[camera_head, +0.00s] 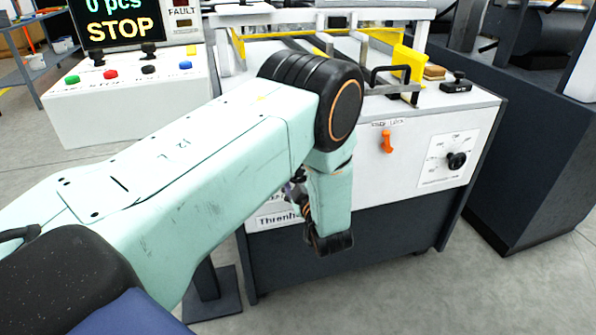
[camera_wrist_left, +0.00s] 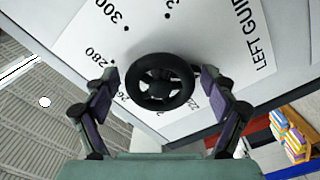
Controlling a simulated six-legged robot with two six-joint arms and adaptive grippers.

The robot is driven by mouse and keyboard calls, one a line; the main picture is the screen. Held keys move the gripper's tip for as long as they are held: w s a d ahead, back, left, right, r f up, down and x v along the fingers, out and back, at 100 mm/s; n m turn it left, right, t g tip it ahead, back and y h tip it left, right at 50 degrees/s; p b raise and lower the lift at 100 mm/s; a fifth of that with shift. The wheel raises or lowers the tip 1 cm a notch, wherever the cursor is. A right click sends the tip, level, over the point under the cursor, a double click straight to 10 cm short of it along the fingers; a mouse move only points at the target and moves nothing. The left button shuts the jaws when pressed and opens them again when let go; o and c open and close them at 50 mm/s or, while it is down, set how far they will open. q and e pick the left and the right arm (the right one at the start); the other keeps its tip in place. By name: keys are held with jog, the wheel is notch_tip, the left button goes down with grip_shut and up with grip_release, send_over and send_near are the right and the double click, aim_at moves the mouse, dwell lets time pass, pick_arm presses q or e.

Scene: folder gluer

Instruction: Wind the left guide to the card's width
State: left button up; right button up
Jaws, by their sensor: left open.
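In the left wrist view a black round handwheel (camera_wrist_left: 160,104) sits on a white scale plate (camera_wrist_left: 85,42) marked "LEFT GUIDE", with numbers such as 300 and 280. My left gripper (camera_wrist_left: 158,76) is open, with one finger on each side of the wheel; I cannot tell whether either touches it. In the head view my left arm hides the wheel and its plate, and only a small part of the gripper (camera_head: 300,192) shows beside the arm. Yellow guide parts (camera_head: 408,62) stand on the machine top. The pointer reading is not clear. My right gripper is out of view.
An orange lock lever (camera_head: 387,141) and a black selector knob (camera_head: 456,161) are on the machine's front. A control box (camera_head: 130,95) with coloured buttons stands at left, below a screen (camera_head: 118,22) reading "0 pcs STOP". A dark machine (camera_head: 535,130) stands at right.

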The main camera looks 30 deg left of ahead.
pick_arm(q)
jog(key=v, duration=0.7)
jog(key=shift+s+d, duration=0.15)
jog(key=shift+s, duration=0.05)
dwell(0.3)
jog(key=x, duration=0.7)
jog(key=shift+w+a, duration=0.2)
jog(key=shift+m, duration=0.3)
